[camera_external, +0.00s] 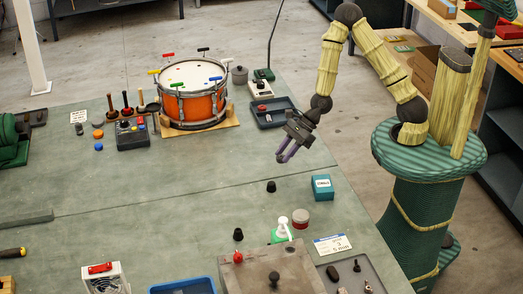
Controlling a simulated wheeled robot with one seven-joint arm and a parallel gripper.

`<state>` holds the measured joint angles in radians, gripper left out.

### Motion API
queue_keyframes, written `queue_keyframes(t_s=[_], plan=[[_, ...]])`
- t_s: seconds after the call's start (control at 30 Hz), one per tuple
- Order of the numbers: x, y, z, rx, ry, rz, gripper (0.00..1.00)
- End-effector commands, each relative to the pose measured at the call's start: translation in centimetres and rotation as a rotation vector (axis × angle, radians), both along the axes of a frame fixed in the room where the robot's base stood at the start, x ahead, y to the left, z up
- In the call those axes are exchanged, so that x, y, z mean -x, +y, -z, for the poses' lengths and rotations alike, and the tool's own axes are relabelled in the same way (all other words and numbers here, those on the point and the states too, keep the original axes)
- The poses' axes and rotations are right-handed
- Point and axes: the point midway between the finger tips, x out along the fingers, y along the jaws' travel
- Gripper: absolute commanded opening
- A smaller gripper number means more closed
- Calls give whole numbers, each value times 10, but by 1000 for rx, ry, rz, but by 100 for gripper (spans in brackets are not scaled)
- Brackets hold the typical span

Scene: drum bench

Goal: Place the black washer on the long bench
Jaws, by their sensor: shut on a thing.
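My gripper (282,160) hangs above the right part of the long bench, in front of the dark blue-grey tray, pointing down and to the left. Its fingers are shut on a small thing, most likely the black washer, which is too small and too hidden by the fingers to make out. The long bench (150,195) has a grey-green top with a seam across it, and much of it is bare. I cannot tell the exact height of my gripper above it.
An orange drum (192,106) stands on a wooden board at the back. The tray (272,112) lies right of it. A black knob-like piece (271,186), a teal box (322,187) and a white-green bottle (282,230) stand nearer. The bench's middle left is clear.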

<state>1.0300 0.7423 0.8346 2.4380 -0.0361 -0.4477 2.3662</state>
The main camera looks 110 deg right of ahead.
Motion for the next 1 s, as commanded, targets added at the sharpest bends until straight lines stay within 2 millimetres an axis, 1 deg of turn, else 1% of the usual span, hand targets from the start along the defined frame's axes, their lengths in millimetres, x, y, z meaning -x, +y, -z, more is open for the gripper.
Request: queue_keyframes(t_s=[0.03,0.2,0.43,0.73,1.0], plan=[[0,-2,-11,5,-6,2,4],[0,-2,-40,5,-5,4,4],[0,-1,-71,5,-3,1,4],[0,-1,-97,4,-2,3,4],[-21,10,-97,2,-2,-39,4]])
